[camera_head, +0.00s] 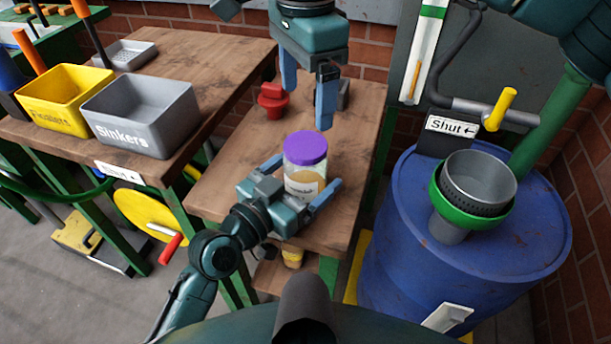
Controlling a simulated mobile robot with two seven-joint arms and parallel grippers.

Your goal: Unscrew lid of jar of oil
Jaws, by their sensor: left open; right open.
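The jar of oil (304,178) stands upright on the small wooden table, with clear walls, yellowish contents and a label. Its purple lid (306,147) sits on top. My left gripper (304,184) is open low at the jar, with one finger on each side of it; I cannot tell whether the fingers touch the glass. My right gripper (306,100) is open and empty above the lid and a little behind it, fingers pointing down. The jar's lower part is partly hidden by my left gripper.
A red object (272,100) stands at the table's back left. A yellow bin (66,98) and a grey "Sinkers" bin (143,115) stand on the left bench. A blue barrel (400,225) with a green-rimmed funnel (470,210) stands at right. The table's front left is clear.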

